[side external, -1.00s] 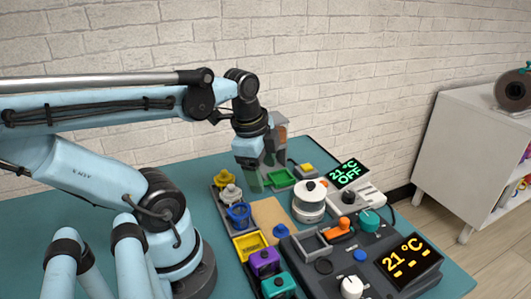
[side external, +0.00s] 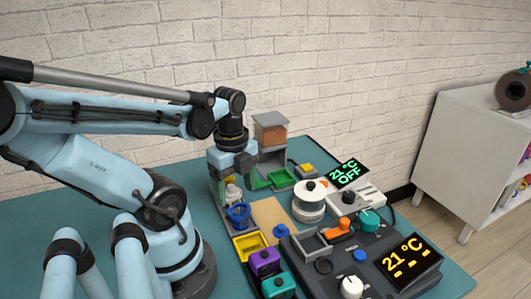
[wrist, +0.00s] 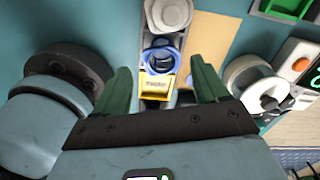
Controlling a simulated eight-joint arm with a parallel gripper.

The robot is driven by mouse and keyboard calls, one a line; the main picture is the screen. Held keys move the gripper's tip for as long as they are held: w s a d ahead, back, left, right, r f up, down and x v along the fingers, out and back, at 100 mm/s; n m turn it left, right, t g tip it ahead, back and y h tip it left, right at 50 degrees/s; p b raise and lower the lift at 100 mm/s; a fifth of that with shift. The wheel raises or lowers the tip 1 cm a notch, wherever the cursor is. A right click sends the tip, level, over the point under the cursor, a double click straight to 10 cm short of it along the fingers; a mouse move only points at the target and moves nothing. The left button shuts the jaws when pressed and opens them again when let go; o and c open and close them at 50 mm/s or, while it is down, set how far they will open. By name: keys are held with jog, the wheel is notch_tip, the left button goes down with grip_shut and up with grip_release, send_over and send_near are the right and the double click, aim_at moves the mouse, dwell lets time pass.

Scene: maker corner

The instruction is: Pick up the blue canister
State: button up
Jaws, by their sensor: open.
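A blue round thing with a raised ring (side external: 239,214) stands in a grey rack on the teal table; it seems to be the blue canister. In the wrist view, the blue thing (wrist: 161,54) shows as blue rings beyond my fingertips, roughly centred between them. My gripper (side external: 232,185) is open and points down over the rack's far part, beside a white knobbed thing (side external: 232,191). Its two green fingers also show in the wrist view (wrist: 160,78), with nothing held between them. Whether the fingers touch anything cannot be told.
A yellow tray (side external: 248,245), a purple canister (side external: 264,261) and a teal one (side external: 277,284) stand nearer the camera. A tan board (side external: 270,213) and a white spool (side external: 309,199) lie to the right. An orange-filled hopper (side external: 271,130) stands behind, above a green tray (side external: 283,178).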

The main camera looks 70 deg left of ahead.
aim_at(239, 209)
jog(key=shift+w+d+f, duration=0.1)
jog(key=shift+d+f, duration=0.05)
jog(key=shift+f, duration=1.1)
jog(key=shift+w+d+f, duration=0.1)
jog(key=shift+d+f, duration=0.05)
jog(key=shift+f, duration=1.95)
jog(key=c, duration=0.9)
jog(key=shift+r, duration=0.15)
